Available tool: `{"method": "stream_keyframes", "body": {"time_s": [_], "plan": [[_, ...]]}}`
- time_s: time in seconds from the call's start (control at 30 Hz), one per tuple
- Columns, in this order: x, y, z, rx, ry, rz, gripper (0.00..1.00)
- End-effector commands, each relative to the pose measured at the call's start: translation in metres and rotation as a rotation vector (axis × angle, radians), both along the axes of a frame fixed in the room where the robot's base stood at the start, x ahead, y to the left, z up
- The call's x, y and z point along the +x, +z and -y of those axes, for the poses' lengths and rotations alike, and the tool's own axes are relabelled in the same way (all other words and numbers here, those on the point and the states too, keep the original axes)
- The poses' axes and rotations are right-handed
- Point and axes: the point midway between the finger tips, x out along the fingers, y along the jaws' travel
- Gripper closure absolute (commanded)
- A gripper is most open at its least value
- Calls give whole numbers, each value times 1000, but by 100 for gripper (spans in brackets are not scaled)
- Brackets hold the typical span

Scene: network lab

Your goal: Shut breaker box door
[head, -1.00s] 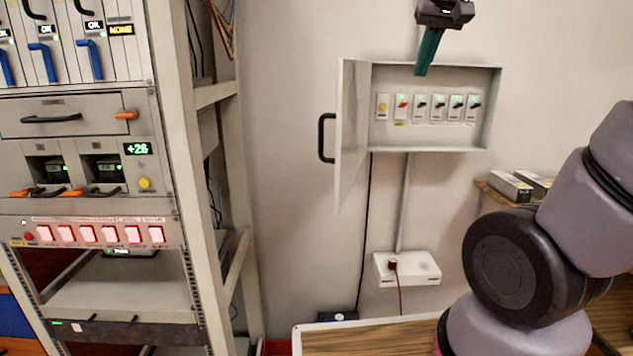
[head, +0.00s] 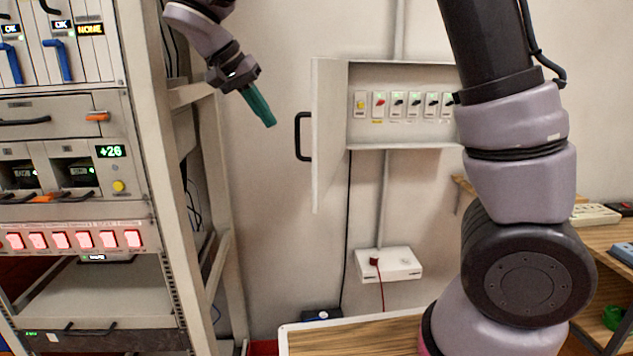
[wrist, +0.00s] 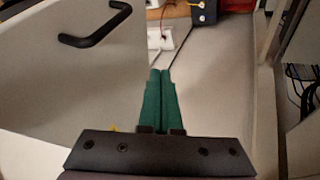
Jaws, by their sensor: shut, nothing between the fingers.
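The breaker box (head: 365,144) is on the wall with its door (head: 330,135) swung open on the left side, standing out from the box. The door has a black handle (head: 303,137) on its left edge. Several breaker switches (head: 398,104) show inside the box. My gripper (head: 268,118) is shut and empty, its green fingers pointing down and right, a little left of the handle in the head view. In the wrist view, the closed fingers (wrist: 160,95) lie to the right of the door's face (wrist: 75,85) and its handle (wrist: 95,25), apparently apart from them.
An equipment rack (head: 150,180) stands to the left, its post close to my arm. A white box (head: 388,264) with a red plug sits on the wall below. A wooden bench (head: 340,338) lies below, and more worktop (head: 610,245) is at right.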

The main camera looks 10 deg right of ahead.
Motion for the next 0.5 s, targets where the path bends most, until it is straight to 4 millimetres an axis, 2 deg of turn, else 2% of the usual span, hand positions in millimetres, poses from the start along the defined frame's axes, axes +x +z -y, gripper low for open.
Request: {"method": "stream_keyframes", "body": {"time_s": [0.03, 0.1, 0.2, 0.37, 0.5], "plan": [[-24, -18, -19, -25, -27, -10, 100], [-50, -33, -33, -49, -75, -10, 100], [-69, -43, -42, -68, -116, -3, 100], [-72, -55, -37, -75, -131, -1, 100], [-67, -74, -23, -75, -128, -3, 100]]}}
